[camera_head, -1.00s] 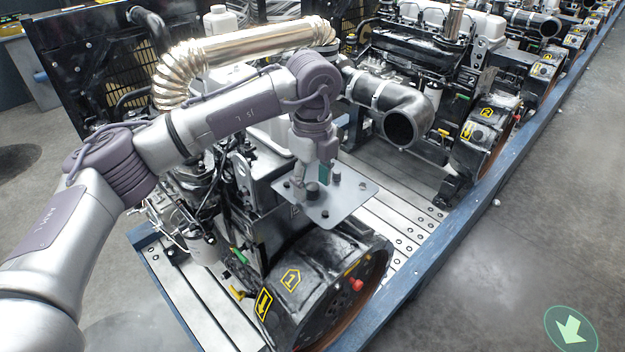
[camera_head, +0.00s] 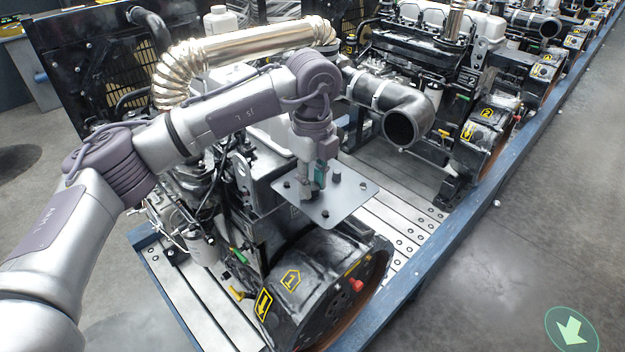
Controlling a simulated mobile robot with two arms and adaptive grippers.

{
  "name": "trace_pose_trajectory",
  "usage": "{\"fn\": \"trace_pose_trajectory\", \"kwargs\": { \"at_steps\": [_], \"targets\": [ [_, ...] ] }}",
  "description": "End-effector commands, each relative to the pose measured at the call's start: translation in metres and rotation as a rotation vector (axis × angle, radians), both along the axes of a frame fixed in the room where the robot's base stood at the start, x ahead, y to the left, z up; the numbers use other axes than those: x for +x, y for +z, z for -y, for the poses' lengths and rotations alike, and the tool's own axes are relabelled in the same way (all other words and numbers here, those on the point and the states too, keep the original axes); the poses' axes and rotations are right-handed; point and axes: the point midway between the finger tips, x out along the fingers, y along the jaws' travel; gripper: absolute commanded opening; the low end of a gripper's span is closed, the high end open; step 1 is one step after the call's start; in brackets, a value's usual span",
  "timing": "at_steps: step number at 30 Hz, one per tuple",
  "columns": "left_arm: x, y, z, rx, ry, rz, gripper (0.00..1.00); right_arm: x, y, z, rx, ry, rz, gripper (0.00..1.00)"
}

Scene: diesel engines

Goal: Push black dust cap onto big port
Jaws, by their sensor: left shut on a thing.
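My left gripper (camera_head: 316,194) points down at the grey metal plate (camera_head: 346,208) on the near engine. It is shut, with its fingertips low over the plate's left part. The black dust cap between the fingers is mostly hidden, and I cannot tell whether it touches the plate. A short black cylinder (camera_head: 336,177) stands on the plate just right of the fingers. Small dark knobs sit near the plate's corners. I cannot clearly make out which opening is the big port. My right gripper is not in view.
The near engine's black flywheel housing (camera_head: 325,285) lies below the plate. More engines stand in a row along a blue-edged rail (camera_head: 470,210). Open floor (camera_head: 520,250) lies to the right.

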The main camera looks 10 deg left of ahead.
Motion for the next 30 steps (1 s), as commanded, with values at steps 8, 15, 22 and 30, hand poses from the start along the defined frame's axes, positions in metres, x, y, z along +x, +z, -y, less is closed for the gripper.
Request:
{"fn": "trace_pose_trajectory", "kwargs": {
  "at_steps": [8, 15, 22, 30],
  "targets": [
    [0.0, 0.019, 0.0, -0.001, 0.0, 0.001, 0.0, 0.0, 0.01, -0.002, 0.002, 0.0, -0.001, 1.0],
    [0.0, 0.038, 0.0, -0.001, 0.0, 0.001, 0.0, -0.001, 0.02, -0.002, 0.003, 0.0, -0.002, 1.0],
    [0.0, 0.05, 0.0, -0.001, 0.0, -0.001, 0.0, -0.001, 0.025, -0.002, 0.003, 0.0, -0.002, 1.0],
    [0.0, 0.049, 0.0, 0.0, -0.005, 0.0, 0.0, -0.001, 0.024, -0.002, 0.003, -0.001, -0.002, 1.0]
  ]
}}
